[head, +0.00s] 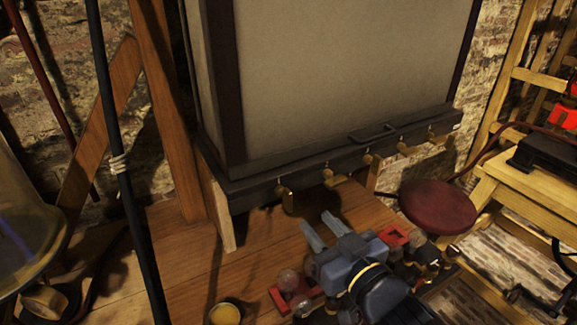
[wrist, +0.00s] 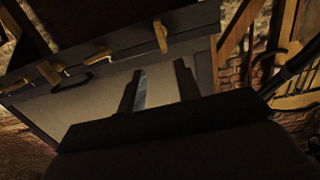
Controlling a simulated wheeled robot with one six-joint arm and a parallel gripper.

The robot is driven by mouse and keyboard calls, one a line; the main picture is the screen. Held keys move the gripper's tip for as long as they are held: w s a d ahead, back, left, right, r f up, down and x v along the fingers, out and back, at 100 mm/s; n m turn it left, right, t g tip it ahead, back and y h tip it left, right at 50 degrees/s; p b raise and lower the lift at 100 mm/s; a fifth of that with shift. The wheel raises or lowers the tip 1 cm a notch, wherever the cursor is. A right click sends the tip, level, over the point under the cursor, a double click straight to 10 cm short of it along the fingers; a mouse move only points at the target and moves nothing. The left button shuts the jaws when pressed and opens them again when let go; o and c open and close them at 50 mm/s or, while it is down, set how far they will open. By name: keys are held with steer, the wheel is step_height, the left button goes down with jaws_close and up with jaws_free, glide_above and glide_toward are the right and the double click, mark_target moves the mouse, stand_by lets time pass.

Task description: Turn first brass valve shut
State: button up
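Several brass valves sit in a row along the dark lower rail (head: 310,165) of a large pale tank. The leftmost valve (head: 287,198) has its handle hanging down. The second valve (head: 333,178) has its handle turned sideways. The third valve (head: 367,160) is farther right. My gripper (head: 317,218) is open and empty, its two fingers pointing up toward the rail, apart from the valves. In the wrist view, my gripper (wrist: 160,67) shows two separated fingers, with one brass valve (wrist: 160,36) beyond them and another valve (wrist: 103,55) to its left.
A round dark red stool (head: 438,206) stands to the right of my gripper. A wooden bench (head: 530,195) is farther right. Red blocks (head: 290,294) and a yellow-topped jar (head: 226,314) are near my arm. A black cable (head: 120,170) hangs at left. The wooden surface left of the gripper has bare room.

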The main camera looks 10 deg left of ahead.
mark_target(291, 194)
steer(key=x, duration=1.1)
steer(key=shift+s+a+r, duration=0.1)
steer(key=shift+a+r, duration=0.2)
steer(key=shift+r, duration=0.05)
steer(key=shift+c, duration=0.4)
jaws_close()
